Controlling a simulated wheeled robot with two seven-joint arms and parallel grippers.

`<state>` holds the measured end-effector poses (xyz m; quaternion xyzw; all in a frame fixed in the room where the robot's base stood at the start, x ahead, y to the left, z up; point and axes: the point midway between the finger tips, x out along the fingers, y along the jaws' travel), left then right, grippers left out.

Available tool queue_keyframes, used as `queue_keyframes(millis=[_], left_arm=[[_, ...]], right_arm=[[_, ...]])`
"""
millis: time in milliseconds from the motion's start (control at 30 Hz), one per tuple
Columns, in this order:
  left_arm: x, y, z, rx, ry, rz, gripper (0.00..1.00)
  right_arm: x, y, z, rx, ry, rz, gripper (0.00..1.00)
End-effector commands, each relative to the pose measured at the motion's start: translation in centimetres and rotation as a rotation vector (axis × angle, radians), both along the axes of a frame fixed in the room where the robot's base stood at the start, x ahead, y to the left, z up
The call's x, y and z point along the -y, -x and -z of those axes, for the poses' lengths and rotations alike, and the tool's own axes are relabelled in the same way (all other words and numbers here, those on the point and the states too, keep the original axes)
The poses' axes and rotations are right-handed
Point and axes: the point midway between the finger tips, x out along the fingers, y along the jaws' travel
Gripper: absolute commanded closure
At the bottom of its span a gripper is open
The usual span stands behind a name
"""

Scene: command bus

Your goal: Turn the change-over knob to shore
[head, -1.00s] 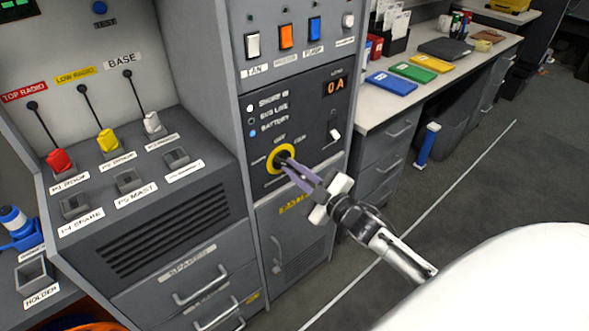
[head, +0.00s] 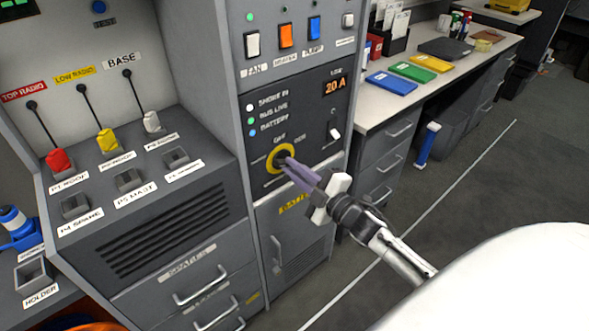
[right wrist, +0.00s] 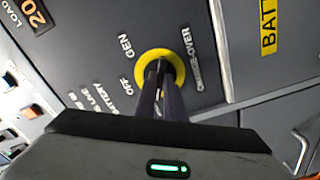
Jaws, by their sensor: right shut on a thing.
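The change-over knob has a yellow ring (head: 271,163) and sits on the dark panel of the grey cabinet. In the right wrist view its yellow ring (right wrist: 179,69) shows near OFF and GEN labels, with CHANGE-OVER printed to the right. My right gripper (head: 287,163) is shut on the dark middle of the knob. In the right wrist view its two fingers (right wrist: 161,75) reach into the ring and hide most of the grip, so I cannot tell where the knob points. The shore label is not readable. My left gripper is not in view.
The load display (head: 335,86) reads 20 A. Indicator lamps (head: 251,120) sit above the knob, and a row of rocker switches (head: 286,32) is higher up. A plug panel (head: 128,178) is at left. A desk (head: 375,118) with folders stands at right.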

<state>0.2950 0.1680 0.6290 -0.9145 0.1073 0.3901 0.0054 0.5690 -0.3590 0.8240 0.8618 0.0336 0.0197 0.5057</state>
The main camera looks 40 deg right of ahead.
Motion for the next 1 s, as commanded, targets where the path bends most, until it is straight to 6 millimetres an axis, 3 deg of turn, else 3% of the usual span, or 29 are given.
queue_keyframes(millis=[33,67,167,567,1000], left_arm=[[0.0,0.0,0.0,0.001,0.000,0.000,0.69],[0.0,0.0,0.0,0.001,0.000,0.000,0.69],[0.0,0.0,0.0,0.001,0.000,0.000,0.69],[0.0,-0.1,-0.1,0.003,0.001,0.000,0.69],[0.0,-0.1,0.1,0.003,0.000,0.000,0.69]], right_arm=[[-0.1,0.0,-0.2,0.004,0.005,-0.002,1.00],[-0.1,0.0,-0.2,0.004,0.005,-0.002,0.86],[-0.1,0.0,-0.1,0.003,0.004,-0.002,0.72],[0.1,0.9,0.1,-0.001,0.001,0.000,0.72],[0.6,8.6,0.1,-0.001,0.002,0.000,0.72]])
